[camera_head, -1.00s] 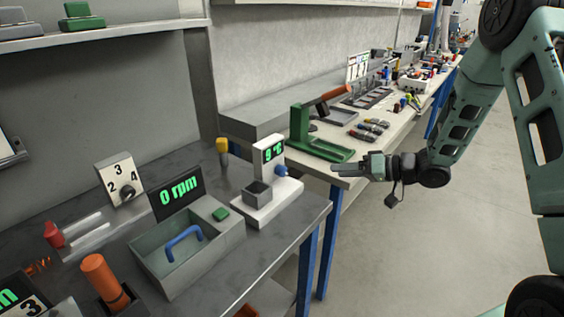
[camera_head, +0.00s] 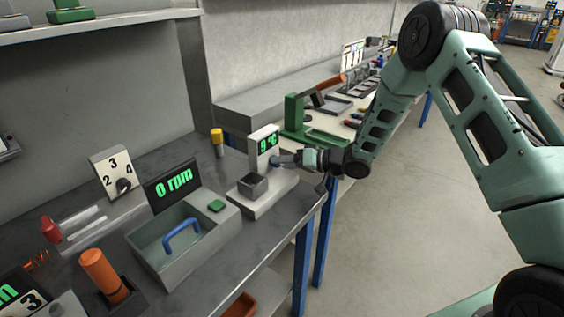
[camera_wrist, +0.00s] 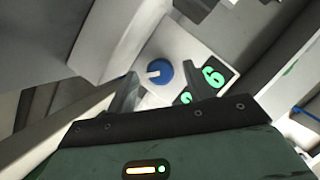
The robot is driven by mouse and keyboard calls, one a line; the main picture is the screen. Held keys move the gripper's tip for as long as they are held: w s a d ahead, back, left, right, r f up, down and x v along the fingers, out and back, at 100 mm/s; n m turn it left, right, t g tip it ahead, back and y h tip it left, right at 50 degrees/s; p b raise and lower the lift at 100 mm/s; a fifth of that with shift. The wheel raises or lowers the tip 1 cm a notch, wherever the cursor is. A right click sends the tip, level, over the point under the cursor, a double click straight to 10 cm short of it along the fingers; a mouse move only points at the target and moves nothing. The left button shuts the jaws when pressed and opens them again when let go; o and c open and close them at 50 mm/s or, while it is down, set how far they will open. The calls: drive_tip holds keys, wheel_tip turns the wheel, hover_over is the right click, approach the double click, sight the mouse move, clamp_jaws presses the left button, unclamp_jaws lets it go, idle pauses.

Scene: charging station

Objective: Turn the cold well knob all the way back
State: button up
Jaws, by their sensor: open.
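The cold well (camera_head: 264,201) is a white unit with a square grey cup and an upright panel on the bench. Its display (camera_head: 268,143) reads 9 °C in green. Its blue knob (camera_wrist: 159,73) has a white pointer mark and shows in the wrist view just ahead of my fingertips, between their lines. My gripper (camera_head: 284,159) is open at the right side of the cold well, close to the knob, which it mostly covers in the head view. In the wrist view my gripper (camera_wrist: 160,88) has a finger on either side of the knob; I cannot tell whether they touch it.
Left of the cold well stand a grey basin (camera_head: 183,243) with a blue handle and a 0 rpm display (camera_head: 171,184). Further left is a numbered dial (camera_head: 117,173). A yellow-topped tool (camera_head: 217,141) stands behind. A green stand (camera_head: 296,117) is on the bench behind my gripper.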

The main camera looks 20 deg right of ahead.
drive_tip(key=shift+w+a+f, duration=0.2)
drive_tip(key=shift+w+a, duration=0.2)
drive_tip(key=shift+a, duration=0.15)
drive_tip(key=c, duration=1)
